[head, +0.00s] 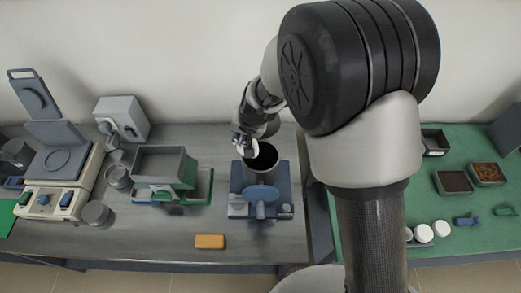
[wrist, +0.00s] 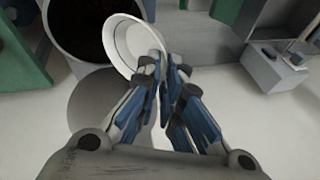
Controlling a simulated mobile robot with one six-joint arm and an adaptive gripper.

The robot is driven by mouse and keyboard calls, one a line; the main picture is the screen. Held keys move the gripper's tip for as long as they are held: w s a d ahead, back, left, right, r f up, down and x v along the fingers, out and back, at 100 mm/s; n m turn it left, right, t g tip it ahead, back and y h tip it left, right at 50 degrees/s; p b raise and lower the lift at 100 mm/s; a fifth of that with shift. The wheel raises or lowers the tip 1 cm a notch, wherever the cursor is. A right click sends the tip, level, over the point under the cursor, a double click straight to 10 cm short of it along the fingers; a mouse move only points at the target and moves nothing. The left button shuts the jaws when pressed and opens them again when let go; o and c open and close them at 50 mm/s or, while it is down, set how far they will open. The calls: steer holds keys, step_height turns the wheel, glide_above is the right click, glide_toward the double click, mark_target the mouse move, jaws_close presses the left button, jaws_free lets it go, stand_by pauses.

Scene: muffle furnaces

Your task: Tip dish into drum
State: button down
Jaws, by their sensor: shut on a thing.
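My gripper (wrist: 165,65) is shut on the near rim of a small white dish (wrist: 128,38); it also shows in the head view (head: 243,138). The dish's inside looks white, with no contents that I can make out. In the head view the dish (head: 249,151) is small and at the drum's upper left rim. The grey drum (head: 262,175) stands open on a blue stand, its inside dark. In the wrist view the drum's mouth (wrist: 57,45) is at upper left, with the dish overlapping its edge. I cannot tell the dish's exact tilt or whether it touches the drum.
On the grey bench, an orange block (head: 210,241) lies in front. A grey hopper-like box (head: 160,182) on a green base and a cream device (head: 58,192) stand left. A green bench (head: 460,150) at right holds trays (head: 453,183) and white dishes (head: 424,233).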

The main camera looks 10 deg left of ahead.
steer(key=shift+a+p, duration=0.1)
steer(key=shift+p, duration=0.3)
steer(key=shift+r, duration=0.1)
step_height(320, 180, up, 5)
steer(key=p, duration=0.4)
stand_by(0.4)
